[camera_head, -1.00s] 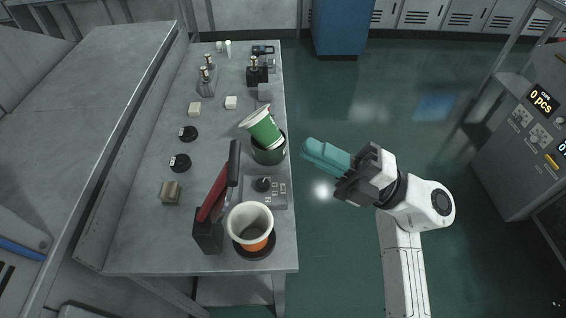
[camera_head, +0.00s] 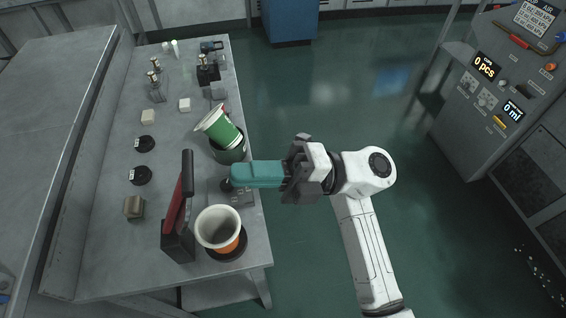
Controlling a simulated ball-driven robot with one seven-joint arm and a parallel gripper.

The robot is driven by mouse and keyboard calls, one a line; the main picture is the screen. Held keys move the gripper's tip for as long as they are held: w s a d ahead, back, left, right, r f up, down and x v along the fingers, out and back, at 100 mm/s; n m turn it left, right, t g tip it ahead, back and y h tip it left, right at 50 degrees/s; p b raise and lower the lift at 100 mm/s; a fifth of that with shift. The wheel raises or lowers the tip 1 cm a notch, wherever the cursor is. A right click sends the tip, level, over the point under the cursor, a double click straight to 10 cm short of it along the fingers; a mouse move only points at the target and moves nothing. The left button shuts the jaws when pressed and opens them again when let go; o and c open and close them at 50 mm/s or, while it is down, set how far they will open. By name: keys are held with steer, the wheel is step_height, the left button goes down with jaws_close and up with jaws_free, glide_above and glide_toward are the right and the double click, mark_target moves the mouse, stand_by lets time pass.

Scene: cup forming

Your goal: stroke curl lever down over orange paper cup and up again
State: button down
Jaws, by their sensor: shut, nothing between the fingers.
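The orange paper cup (camera_head: 225,243), with a wide pale rim, stands upright on a dark round base at the front right of the bench. The curl lever (camera_head: 178,202), dark with a red face, stands raised just left of the cup on a black block. My gripper (camera_head: 236,175) has teal fingers, shut with nothing between them. In the picture its fingertips lie above and behind the cup, right of the lever's upper end. They overlap the small grey control box (camera_head: 240,194) and hide part of it. I cannot tell whether they touch its knob.
A green paper cup (camera_head: 217,125) leans in a dark round holder (camera_head: 230,153) behind my fingers. Black discs (camera_head: 141,175), a brown block (camera_head: 134,207) and pale blocks (camera_head: 184,104) lie on the bench (camera_head: 105,245). Open floor lies to the right.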

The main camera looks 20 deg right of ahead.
mark_target(190, 172)
steer(key=shift+p+x, duration=0.55)
steer(key=shift+x, duration=1.75)
steer(key=shift+a+r+p, duration=0.25)
steer(key=shift+r+p, duration=0.25)
steer(key=shift+p, duration=0.2)
steer(key=shift+h, duration=0.6)
steer(key=a+p, duration=0.1)
steer(key=a+r+p, duration=0.1)
steer(key=a+r, duration=0.1)
steer(key=a, duration=0.1)
steer(key=shift+p, duration=0.4)
steer(key=shift+a, duration=0.35)
